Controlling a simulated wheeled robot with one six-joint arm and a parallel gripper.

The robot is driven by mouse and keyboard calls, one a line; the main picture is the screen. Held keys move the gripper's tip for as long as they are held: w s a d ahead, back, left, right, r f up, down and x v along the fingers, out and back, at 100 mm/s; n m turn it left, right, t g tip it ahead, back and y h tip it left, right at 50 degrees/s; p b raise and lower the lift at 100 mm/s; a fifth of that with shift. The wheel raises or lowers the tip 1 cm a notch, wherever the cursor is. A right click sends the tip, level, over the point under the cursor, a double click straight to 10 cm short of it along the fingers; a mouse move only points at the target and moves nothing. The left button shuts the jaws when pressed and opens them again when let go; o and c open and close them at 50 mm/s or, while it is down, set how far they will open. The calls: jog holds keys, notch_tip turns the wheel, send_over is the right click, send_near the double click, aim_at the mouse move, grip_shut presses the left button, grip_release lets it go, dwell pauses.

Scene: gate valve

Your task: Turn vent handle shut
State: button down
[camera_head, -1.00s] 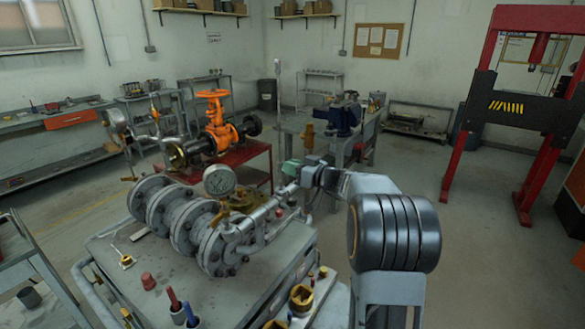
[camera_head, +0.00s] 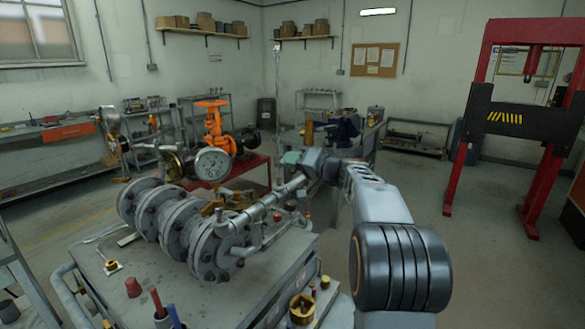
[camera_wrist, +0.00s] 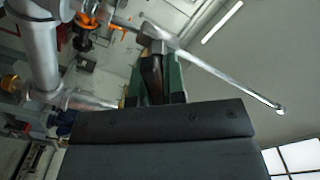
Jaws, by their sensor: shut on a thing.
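The vent handle is a thin metal bar (camera_wrist: 222,77) with a thicker hub, running diagonally across the top of the wrist view. In the head view my gripper (camera_head: 292,158) is at the far right end of the grey pipe assembly (camera_head: 262,208).
Grey flanges (camera_head: 212,248) and a round gauge (camera_head: 213,163) stand on the metal cart (camera_head: 205,305). Tools and a brass fitting (camera_head: 302,308) lie near its front edge. An orange valve (camera_head: 213,125) is behind. Open floor lies to the right, before a red press (camera_head: 463,150).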

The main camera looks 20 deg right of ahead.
jog(key=shift+d+f+m+b, duration=0.1)
jog(key=shift+f+m+b, duration=0.1)
jog(key=shift+m, duration=1.75)
jog(key=shift+d+f+m+b, duration=0.1)
jog(key=shift+f+m, duration=0.05)
jog(key=shift+m, duration=1.8)
jog(key=shift+w+m, duration=0.1)
jog(key=shift+m, duration=0.2)
jog(key=c, duration=1.2)
grip_release()
jog(key=shift+f, duration=0.1)
jog(key=b+v, duration=0.1)
jog(key=v, duration=1.2)
jog(key=shift+s+d+b, duration=0.15)
jog(key=shift+s+b, duration=0.15)
jog(key=shift+s, duration=0.05)
